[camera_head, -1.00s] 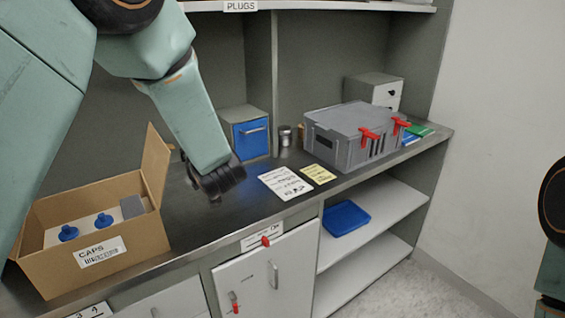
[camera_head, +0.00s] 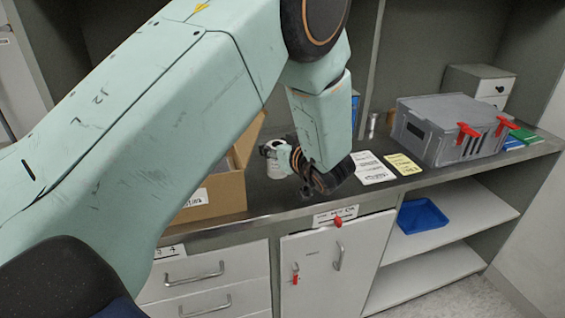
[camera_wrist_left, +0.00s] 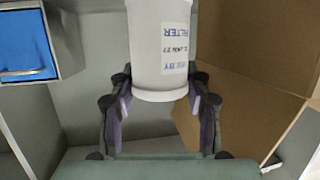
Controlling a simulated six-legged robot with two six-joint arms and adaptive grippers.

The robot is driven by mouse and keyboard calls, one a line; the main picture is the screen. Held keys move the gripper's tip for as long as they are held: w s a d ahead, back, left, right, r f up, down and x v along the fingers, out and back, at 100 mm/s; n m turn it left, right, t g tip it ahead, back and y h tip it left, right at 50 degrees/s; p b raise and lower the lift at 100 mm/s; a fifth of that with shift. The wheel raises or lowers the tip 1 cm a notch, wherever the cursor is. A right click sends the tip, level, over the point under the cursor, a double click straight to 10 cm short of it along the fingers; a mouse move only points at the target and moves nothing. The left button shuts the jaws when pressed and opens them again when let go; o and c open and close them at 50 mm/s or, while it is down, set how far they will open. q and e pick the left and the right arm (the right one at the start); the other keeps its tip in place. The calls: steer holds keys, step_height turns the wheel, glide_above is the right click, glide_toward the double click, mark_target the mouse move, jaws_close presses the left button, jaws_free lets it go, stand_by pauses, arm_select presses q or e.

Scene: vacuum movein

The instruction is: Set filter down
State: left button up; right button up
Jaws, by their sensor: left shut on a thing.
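The filter (camera_wrist_left: 161,40) is a white cylinder with a printed FILTER label. In the left wrist view it is between the two fingers of my left gripper (camera_wrist_left: 160,80), which is shut on it. In the head view the gripper (camera_head: 283,152) is over the counter, just right of the cardboard box, and only a small pale part of the filter (camera_head: 274,169) shows. I cannot tell whether the filter's base touches the counter. My right gripper is not in view.
The cardboard box (camera_head: 225,194) stands left on the dark counter (camera_head: 262,202), partly hidden by my arm. White (camera_head: 371,168) and yellow (camera_head: 403,164) notes lie right of the gripper. A grey case (camera_head: 440,125) with red latches stands beyond them. A blue tray (camera_head: 422,216) lies on a lower shelf.

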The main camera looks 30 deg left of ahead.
arm_select(q)
steer(key=shift+w+d+f, duration=0.1)
steer(key=shift+f, duration=0.45)
steer(key=f, duration=0.3)
steer(key=shift+s+b, duration=0.2)
steer(key=shift+b, duration=0.15)
steer(key=shift+w+f, duration=0.15)
steer(key=shift+w, duration=0.05)
steer(key=o, duration=0.9)
steer(key=shift+s, duration=0.2)
steer(key=o, duration=0.3)
steer(key=shift+w+f, duration=0.15)
